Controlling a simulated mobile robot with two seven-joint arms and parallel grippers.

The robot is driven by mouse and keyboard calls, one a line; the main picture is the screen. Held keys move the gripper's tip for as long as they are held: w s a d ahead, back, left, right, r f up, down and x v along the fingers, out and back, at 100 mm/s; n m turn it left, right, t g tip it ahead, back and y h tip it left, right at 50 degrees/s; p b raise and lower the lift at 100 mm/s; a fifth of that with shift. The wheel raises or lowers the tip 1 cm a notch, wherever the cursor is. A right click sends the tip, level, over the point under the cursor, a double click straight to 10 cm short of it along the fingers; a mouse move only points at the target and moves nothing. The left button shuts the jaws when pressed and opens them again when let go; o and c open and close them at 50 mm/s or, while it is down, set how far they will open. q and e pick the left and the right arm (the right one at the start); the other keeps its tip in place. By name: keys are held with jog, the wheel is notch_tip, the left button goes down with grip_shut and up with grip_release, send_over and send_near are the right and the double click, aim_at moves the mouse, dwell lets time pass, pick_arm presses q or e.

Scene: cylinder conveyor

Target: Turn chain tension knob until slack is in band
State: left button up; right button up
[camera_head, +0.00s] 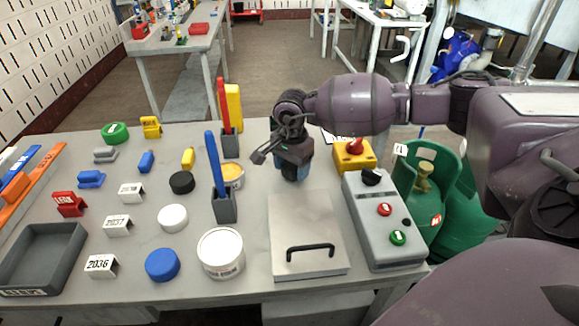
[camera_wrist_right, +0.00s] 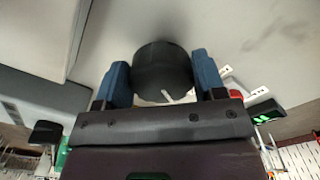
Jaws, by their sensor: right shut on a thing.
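My right gripper (camera_head: 293,172) points down at the grey table, just behind the metal plate with the black handle. In the right wrist view, its two blue fingers stand on either side of a round black knob (camera_wrist_right: 160,68), and they are shut on it. A short white mark shows on the knob's near side. In the head view the knob is hidden by the gripper. A slack band or gauge cannot be made out clearly. My left gripper is not in view.
The metal plate (camera_head: 299,223) lies in front of the gripper. Pen holders (camera_head: 225,208) and a white tub (camera_head: 221,254) stand left.

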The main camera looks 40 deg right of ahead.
aim_at(292, 165)
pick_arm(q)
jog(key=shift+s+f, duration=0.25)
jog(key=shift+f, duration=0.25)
pick_arm(e)
jog(key=shift+n, duration=1.1)
pick_arm(q)
jog(key=shift+b, duration=0.3)
pick_arm(e)
jog(key=o, duration=0.9)
notch_tip(292, 165, up, 10)
jog(key=shift+f+p, duration=0.15)
jog(key=shift+p, duration=0.55)
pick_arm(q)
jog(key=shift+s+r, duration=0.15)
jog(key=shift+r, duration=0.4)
pick_arm(e)
jog(key=shift+r, duration=0.6)
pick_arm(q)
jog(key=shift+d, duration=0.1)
